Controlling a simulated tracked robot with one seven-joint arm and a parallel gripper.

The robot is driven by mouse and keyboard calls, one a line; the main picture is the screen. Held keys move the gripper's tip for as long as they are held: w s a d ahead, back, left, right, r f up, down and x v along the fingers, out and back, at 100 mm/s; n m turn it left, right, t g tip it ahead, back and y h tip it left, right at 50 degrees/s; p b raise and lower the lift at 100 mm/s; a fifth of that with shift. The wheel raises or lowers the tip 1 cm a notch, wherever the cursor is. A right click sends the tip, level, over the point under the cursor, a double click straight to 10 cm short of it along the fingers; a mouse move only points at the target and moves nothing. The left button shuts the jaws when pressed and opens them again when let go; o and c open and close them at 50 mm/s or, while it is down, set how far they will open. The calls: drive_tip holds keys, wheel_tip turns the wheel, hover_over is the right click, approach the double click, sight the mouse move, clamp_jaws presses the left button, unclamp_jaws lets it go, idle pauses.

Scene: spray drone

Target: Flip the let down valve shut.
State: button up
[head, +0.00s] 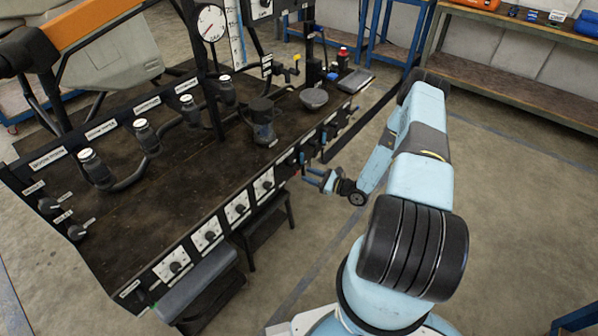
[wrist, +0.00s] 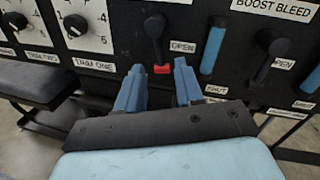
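In the wrist view a dark valve lever (wrist: 155,32) with a red tip (wrist: 162,69) hangs down on the black front panel. An OPEN label (wrist: 183,47) is right of it and a SHUT label (wrist: 216,89) lower right. The name label above is cut off, so I cannot read whether this is the let down valve. My gripper (wrist: 158,82) is open, its blue fingers on either side of and just below the red tip. I cannot tell whether they touch. In the head view my gripper (head: 309,176) is at the bench's front panel; the lever is too small to make out.
A BOOST BLEED valve lever (wrist: 272,52) is to the right, with a blue bar (wrist: 212,50) between the valves. Trim dials (wrist: 88,22) are to the left. The bench top (head: 190,190) holds fittings and a gauge (head: 210,23).

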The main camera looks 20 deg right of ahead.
sight(298, 171)
drive_tip(key=shift+x, duration=2.95)
drive_tip(key=shift+c, duration=0.4)
clamp_jaws()
